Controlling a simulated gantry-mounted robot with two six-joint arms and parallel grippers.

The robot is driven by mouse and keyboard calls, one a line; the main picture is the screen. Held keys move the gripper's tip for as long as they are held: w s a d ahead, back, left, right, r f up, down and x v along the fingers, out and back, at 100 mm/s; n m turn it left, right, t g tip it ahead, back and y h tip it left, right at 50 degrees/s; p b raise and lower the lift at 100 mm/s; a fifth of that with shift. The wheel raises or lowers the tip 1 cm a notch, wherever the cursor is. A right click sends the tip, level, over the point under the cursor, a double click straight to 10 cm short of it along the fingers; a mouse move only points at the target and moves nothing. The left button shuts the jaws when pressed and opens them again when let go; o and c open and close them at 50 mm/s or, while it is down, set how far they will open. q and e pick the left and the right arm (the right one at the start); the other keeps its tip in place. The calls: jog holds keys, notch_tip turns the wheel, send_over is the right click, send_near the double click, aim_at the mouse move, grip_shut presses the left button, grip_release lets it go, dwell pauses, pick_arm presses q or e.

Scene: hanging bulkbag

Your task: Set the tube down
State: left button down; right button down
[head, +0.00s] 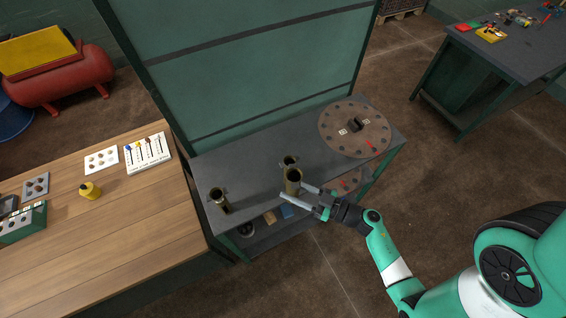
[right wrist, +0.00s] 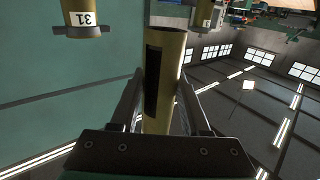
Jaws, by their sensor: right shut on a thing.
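A brass tube (head: 292,183) stands upright between the fingers of my right gripper (head: 298,196), at the front edge of the grey bench. The right wrist view shows the same tube (right wrist: 161,85), with a dark strip on its side, between the two fingers (right wrist: 160,105). My right gripper is shut on it. I cannot tell whether its base touches the bench. A second brass tube (head: 289,162) stands just behind it, partly hidden. A third (head: 219,203) stands in a holder at the left of the bench. My left gripper is not in view.
A round dial plate (head: 354,128) covers the right part of the grey bench (head: 250,170). A green panel (head: 250,60) rises behind. Bare bench top lies between the left and middle tubes.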

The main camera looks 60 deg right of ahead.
jog(key=w+f+b, duration=0.3)
jog(key=w, duration=0.1)
jog(key=w+f+b, duration=0.3)
jog(key=w, duration=0.1)
jog(key=w+a+f+b, duration=0.1)
jog(key=w+f+b, duration=0.2)
jog(key=w, duration=0.2)
jog(key=shift+f, duration=0.1)
jog(key=f+b, duration=0.2)
jog(key=w+f+b, duration=0.1)
jog(key=f+b, duration=0.1)
jog(key=shift+r, duration=0.1)
